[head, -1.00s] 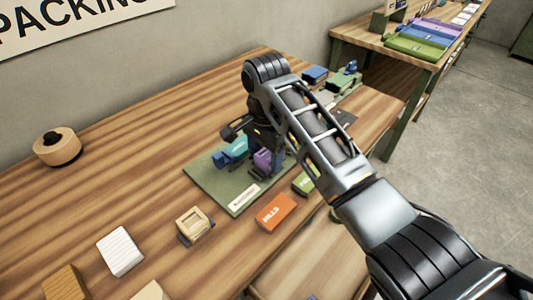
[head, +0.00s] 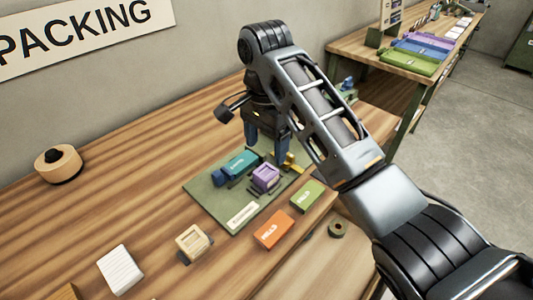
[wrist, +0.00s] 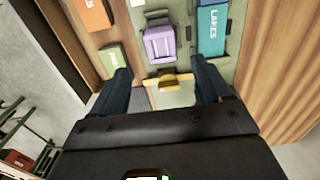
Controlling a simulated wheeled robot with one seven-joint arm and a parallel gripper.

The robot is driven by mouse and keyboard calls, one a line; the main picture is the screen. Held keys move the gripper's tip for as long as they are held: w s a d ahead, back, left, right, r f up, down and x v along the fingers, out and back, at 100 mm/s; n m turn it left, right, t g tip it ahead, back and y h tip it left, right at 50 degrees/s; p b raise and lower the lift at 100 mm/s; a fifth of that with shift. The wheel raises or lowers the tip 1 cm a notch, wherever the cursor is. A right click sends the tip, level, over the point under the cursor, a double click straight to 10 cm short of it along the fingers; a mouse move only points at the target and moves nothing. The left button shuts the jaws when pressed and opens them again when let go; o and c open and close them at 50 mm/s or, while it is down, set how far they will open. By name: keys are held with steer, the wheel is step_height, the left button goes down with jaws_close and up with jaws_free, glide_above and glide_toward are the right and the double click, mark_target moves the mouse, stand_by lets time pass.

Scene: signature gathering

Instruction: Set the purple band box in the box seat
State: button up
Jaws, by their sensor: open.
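The purple band box (head: 265,177) sits on the green mat (head: 213,203), in what looks like a dark holder, right of a teal box (head: 239,163). It also shows in the wrist view (wrist: 160,44), upper middle, between the teal box (wrist: 212,24) and a green box (wrist: 113,59). I cannot tell how deep it sits. My gripper (head: 268,146) is open and empty, raised above and behind the purple box. In the wrist view its two fingers (wrist: 162,88) stand wide apart, with the purple box beyond their tips.
A yellow piece (head: 291,161) stands on the mat near my gripper. An orange box (head: 273,230) and a green box (head: 308,196) lie in front, right of a wooden block (head: 192,242). A tape roll (head: 338,229) is lower right.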

step_height(320, 180, up, 3)
steer(key=shift+f, duration=0.2)
steer(key=shift+a, duration=0.1)
stand_by(0.5)
